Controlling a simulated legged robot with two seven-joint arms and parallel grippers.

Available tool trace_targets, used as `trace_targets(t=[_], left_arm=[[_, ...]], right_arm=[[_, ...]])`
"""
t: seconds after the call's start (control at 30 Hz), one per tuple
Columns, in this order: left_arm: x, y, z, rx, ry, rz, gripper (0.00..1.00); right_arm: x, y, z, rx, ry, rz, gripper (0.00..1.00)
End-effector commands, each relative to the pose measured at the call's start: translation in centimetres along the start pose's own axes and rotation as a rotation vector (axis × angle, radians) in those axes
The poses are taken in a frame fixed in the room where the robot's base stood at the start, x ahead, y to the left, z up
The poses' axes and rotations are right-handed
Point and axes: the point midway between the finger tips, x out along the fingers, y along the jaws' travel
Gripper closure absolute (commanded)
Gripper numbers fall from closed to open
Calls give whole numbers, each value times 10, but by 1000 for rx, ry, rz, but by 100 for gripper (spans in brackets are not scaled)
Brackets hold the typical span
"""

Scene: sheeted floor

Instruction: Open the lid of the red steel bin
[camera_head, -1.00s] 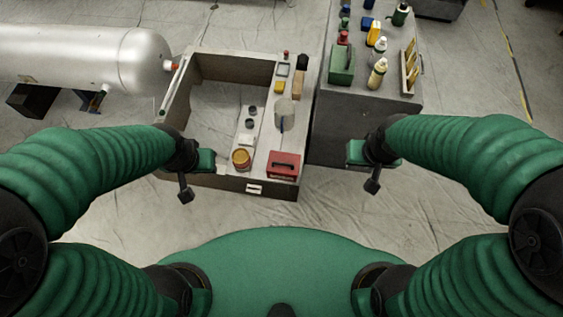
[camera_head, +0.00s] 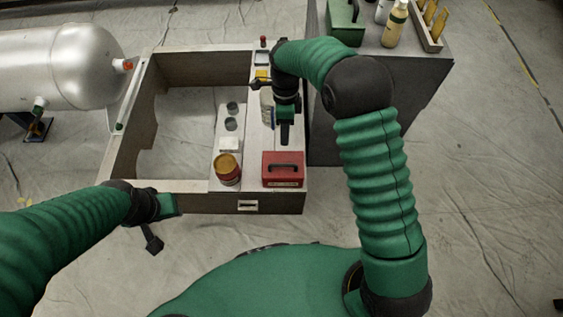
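The red bin (camera_head: 283,171) is a small red box with a black handle on its lid. It sits at the front right corner of the wooden workbench, and its lid looks shut. My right gripper (camera_head: 284,133) points down over the bench just behind the bin, apart from its handle as far as I can tell. It looks empty, but its finger gap does not show. My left gripper (camera_head: 154,238) is in front of the bench's front left edge, away from the bin, and appears to hold nothing. Its finger gap is unclear.
A dark cabinet (camera_head: 323,135) stands at the right, carrying a green box (camera_head: 346,25) and bottles. A silver tank (camera_head: 75,70) lies at the left. Floor in front is clear.

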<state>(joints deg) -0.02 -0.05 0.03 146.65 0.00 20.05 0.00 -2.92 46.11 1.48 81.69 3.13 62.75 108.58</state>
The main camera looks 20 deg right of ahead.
Motion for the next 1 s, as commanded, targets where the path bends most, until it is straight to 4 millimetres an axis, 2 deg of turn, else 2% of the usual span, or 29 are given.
trace_targets(t=[0.03,0.1,0.3,0.43,0.6,0.87,1.0], left_arm=[[13,0,3,0,-1,0,64],[21,0,5,-1,-1,0,64],[43,0,11,-1,-1,0,64],[53,0,13,-1,-1,0,64],[58,0,14,-1,-1,0,64],[57,0,14,-1,-1,0,64],[57,0,14,-1,-1,0,64]], right_arm=[[22,0,0,-1,1,6,66],[41,-1,0,-1,2,5,66],[93,-1,-1,-1,0,3,66],[117,-1,-1,-3,0,2,66],[130,0,0,-2,0,0,66],[130,0,0,-3,0,0,66],[130,0,0,-3,0,0,84]])
